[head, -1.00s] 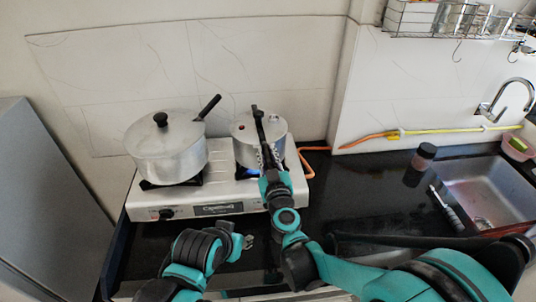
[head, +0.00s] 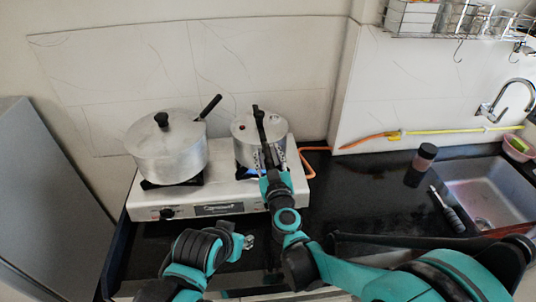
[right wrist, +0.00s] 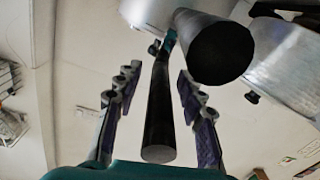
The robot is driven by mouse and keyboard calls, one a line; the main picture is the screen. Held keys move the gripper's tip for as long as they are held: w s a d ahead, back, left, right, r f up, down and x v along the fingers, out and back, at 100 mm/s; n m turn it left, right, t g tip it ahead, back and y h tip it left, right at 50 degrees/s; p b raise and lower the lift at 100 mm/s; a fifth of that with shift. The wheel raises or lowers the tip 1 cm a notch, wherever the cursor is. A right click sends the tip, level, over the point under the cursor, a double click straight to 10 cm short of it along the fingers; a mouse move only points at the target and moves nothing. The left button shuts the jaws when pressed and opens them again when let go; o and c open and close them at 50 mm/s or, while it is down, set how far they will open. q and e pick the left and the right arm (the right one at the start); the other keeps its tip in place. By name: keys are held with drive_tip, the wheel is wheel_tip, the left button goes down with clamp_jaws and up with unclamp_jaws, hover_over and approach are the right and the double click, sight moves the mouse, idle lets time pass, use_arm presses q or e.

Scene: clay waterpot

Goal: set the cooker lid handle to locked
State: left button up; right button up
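The cooker (head: 246,153) is a small silver pot with a lid on the right burner. Its black lid handle (head: 260,125) runs from the lid toward my right gripper (head: 268,160). In the right wrist view the long dark handle (right wrist: 158,110) lies between the two fingers of my right gripper (right wrist: 155,105). The fingers are open, with a gap on each side of the handle. A thicker dark handle (right wrist: 215,48) is beside it, above the right finger. My left gripper (head: 248,241) is low in front of the stove; its fingers are too small to read.
A larger pot (head: 168,155) with a black knob and handle (head: 210,106) stands on the left burner of the white stove (head: 190,207). A dark jar (head: 421,165) and a sink (head: 490,190) are at right. The black counter (head: 360,190) between is mostly clear.

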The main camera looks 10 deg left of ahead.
drive_tip(key=shift+s, duration=0.1)
drive_tip(key=v, duration=1.2)
